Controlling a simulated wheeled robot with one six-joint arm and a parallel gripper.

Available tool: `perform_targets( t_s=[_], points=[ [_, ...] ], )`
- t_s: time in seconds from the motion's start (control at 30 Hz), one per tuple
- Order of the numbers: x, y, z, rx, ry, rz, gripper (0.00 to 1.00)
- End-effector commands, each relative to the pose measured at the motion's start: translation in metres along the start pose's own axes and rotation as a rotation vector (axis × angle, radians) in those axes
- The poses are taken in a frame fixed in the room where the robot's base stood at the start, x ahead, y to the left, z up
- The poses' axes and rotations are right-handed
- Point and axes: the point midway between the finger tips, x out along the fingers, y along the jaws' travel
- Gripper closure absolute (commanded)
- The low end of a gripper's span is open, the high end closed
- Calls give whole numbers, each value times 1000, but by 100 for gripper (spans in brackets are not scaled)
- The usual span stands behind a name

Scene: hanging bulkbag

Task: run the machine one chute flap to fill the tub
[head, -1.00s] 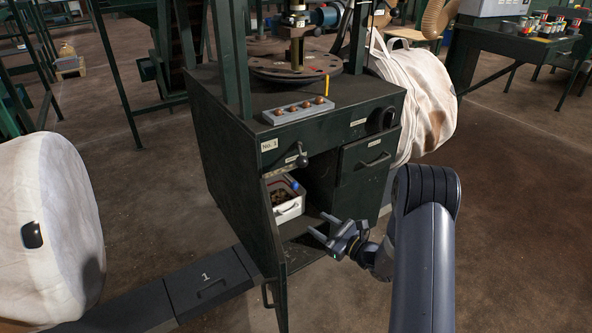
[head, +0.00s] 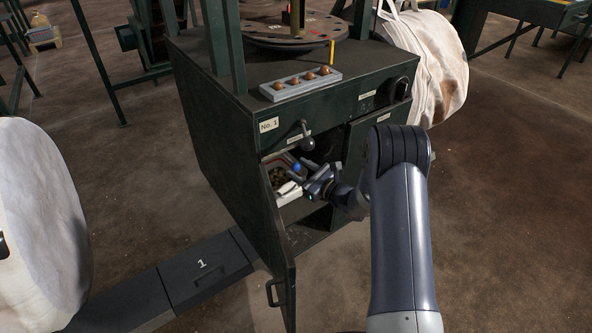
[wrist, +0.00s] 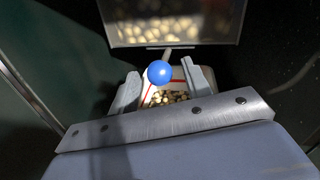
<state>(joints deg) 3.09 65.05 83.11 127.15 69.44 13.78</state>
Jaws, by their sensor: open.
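Machine No. 1 is a dark green cabinet (head: 215,135) with its lower door (head: 271,240) open. A blue ball knob (head: 297,167) shows inside, above a white tub (head: 289,199). In the wrist view the blue knob (wrist: 160,73) is on a short stem below a bright metal-framed opening (wrist: 168,28) full of pale round pieces. Brown-gold pieces (wrist: 168,97) lie beneath it, in the tub. My gripper (head: 298,182) is open inside the cabinet. Its fingers (wrist: 159,84) stand either side of the knob in the picture; contact cannot be told.
A black-knobbed lever (head: 304,135) is on the cabinet front, above the opening. A grey tray of several brown balls (head: 300,84) sits on top. The open door stands left of my arm. A large white bag (head: 38,220) is at left, another (head: 432,60) behind.

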Motion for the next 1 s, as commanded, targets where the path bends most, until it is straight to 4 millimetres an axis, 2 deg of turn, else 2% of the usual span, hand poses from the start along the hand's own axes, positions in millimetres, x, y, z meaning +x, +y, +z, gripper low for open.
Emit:
perform_targets(
  t_s=[0.2, 0.5, 1.0],
  points=[
    [18, 0, 0, 0, -1, 1, 54],
    [20, 0, 0, 1, 0, 0, 55],
    [20, 0, 0, 1, 0, 1, 96]
  ],
)
